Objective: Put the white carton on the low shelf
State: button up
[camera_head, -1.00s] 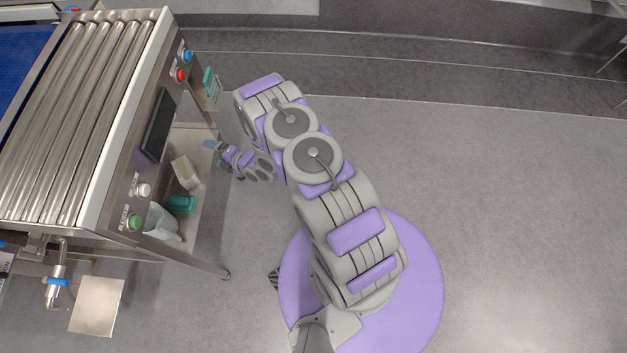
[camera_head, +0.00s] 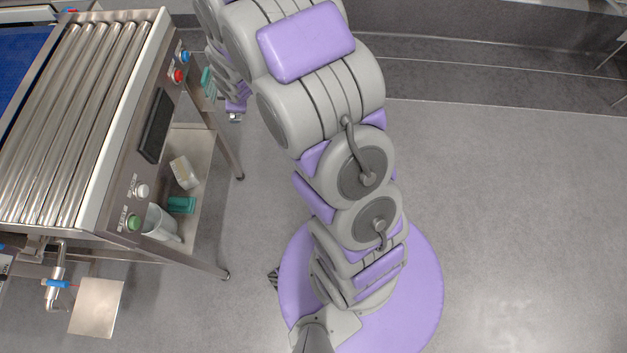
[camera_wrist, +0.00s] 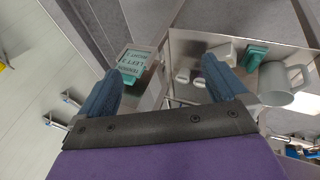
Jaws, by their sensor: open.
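The white carton (camera_head: 184,172) rests on the low metal shelf (camera_head: 197,147) under the roller conveyor, beside a teal box. In the wrist view a white block that looks like the carton (camera_wrist: 228,50) shows on the shelf (camera_wrist: 188,42), partly behind the right finger. My gripper (camera_wrist: 160,82) is open, with nothing between its two blue-grey fingers. It is apart from the carton, off to the shelf's side. In the head view my fingers cannot be made out clearly near the top of the arm.
The teal box (camera_head: 181,205) and a white jug (camera_head: 162,223) share the shelf. The roller conveyor (camera_head: 80,120) overhangs it, with buttons on its side panel. The floor (camera_head: 510,210) to the right is clear.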

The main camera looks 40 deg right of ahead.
jog(key=s+r+m+g, duration=0.2)
jog(key=s+r+m, duration=0.2)
jog(key=s, duration=0.9)
jog(key=s+a+r+m+g, duration=0.1)
jog(key=s+r+m+g, duration=0.2)
jog(key=s+r, duration=0.5)
jog(key=s+r+m+g, duration=0.2)
jog(key=s+r+m, duration=0.2)
jog(key=s, duration=1.4)
notch_tip(320, 180, up, 3)
jog(key=shift+s+a+m+g, duration=0.25)
jog(key=shift+s+m+g, duration=0.05)
jog(key=shift+c, duration=0.4)
